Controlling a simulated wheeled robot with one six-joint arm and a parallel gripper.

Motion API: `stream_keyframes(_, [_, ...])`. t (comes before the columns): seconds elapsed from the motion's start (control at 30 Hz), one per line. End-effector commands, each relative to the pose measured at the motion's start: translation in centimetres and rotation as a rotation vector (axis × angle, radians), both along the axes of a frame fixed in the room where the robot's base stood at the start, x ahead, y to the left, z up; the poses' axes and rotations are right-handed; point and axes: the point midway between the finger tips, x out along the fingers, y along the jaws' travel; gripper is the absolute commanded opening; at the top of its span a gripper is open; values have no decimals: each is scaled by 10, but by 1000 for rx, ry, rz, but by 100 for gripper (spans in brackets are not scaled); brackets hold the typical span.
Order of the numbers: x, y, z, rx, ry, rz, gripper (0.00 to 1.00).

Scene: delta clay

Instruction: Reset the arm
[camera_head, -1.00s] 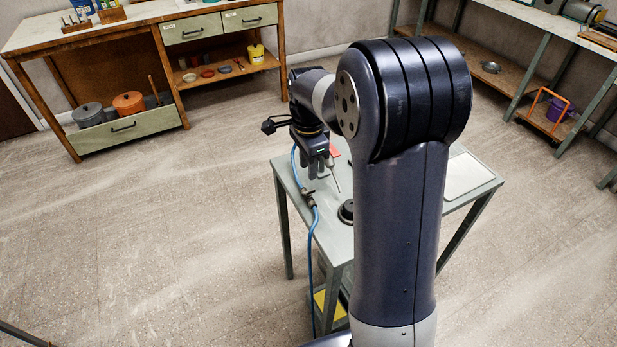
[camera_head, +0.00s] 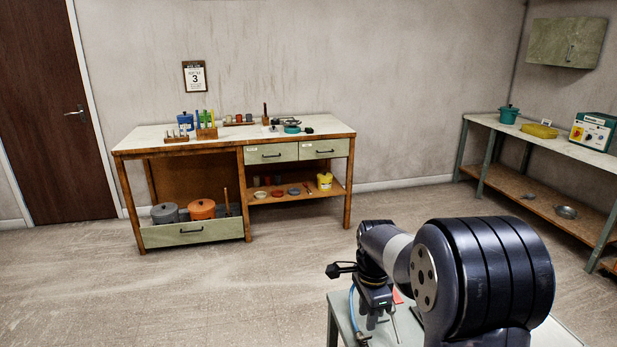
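My arm shows at the lower right, bent at a large dark joint. My gripper (camera_head: 376,320) hangs from its far end, pointing down over a small pale table (camera_head: 341,308). The fingers are small and dark, and the picture does not show clearly whether they are apart or hold anything. A small red thing (camera_head: 397,296) shows just behind the gripper on the table. Most of the tabletop is hidden by my arm or cut off by the lower edge.
A wooden workbench (camera_head: 148,143) with drawers and shelves stands against the back wall. Pots (camera_head: 201,209) sit in its low open drawer. A metal side bench (camera_head: 480,118) runs along the right wall. A brown door (camera_head: 45,110) is at left. The floor between is clear.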

Motion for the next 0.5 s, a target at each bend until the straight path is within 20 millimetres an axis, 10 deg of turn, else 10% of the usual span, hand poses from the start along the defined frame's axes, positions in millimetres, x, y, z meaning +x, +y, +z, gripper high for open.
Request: stream_keyframes(0.5, [0, 0, -63, 0, -1, 30, 31])
